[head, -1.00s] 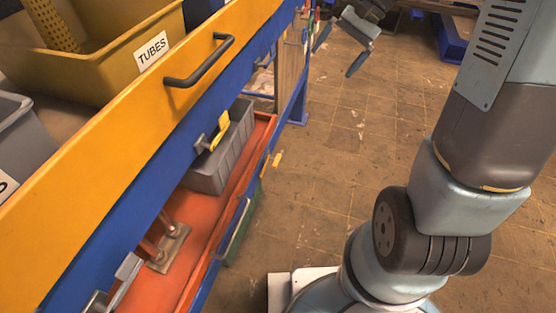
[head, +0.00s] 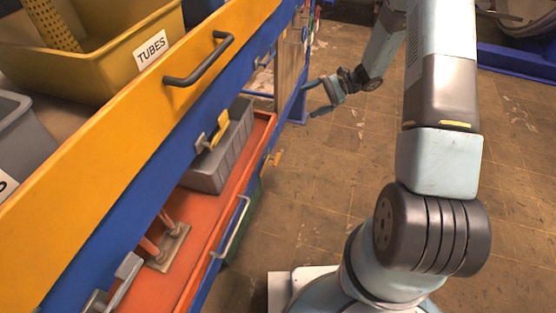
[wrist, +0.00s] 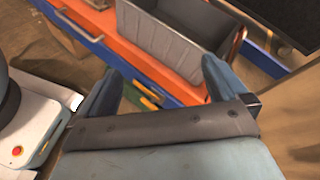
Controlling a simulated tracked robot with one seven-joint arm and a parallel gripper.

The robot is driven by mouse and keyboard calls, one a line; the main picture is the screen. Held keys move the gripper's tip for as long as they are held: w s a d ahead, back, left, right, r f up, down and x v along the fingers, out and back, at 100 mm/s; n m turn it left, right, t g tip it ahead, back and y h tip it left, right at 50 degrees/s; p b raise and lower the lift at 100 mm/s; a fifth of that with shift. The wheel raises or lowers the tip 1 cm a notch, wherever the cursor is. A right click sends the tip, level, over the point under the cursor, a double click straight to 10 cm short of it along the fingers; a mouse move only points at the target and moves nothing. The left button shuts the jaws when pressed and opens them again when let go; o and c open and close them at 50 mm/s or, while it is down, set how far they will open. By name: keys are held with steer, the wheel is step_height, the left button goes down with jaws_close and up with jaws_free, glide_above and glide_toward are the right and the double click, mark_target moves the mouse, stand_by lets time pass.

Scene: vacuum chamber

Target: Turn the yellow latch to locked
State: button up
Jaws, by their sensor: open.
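A yellow latch (head: 219,131) sits on the blue cabinet frame below the open yellow drawer, beside a small metal bracket. A second small yellow piece (head: 275,158) shows lower, by the orange drawer's edge; I cannot tell which one is the task's latch. My gripper (head: 314,98) is open and empty, out in front of the cabinet's far part, apart from both yellow pieces in the head view. In the wrist view my gripper (wrist: 160,68) shows two spread blue fingers. A small yellow piece (wrist: 149,102) shows between and below them, too partial to read its turn.
The yellow drawer (head: 110,115) with a black handle (head: 205,70) juts out, holding a yellow TUBES bin (head: 110,65). The orange drawer (head: 190,215) below is open, with a grey bin (head: 215,165) in it. Tiled floor (head: 310,185) lies clear to the right.

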step_height(320, 180, down, 17)
steer(key=m+t+y, duration=0.3)
steer(key=m, duration=0.2)
steer(key=m+t, duration=0.6)
glide_toward(277, 159)
steer(key=x, duration=1)
steer(key=shift+f, duration=0.1)
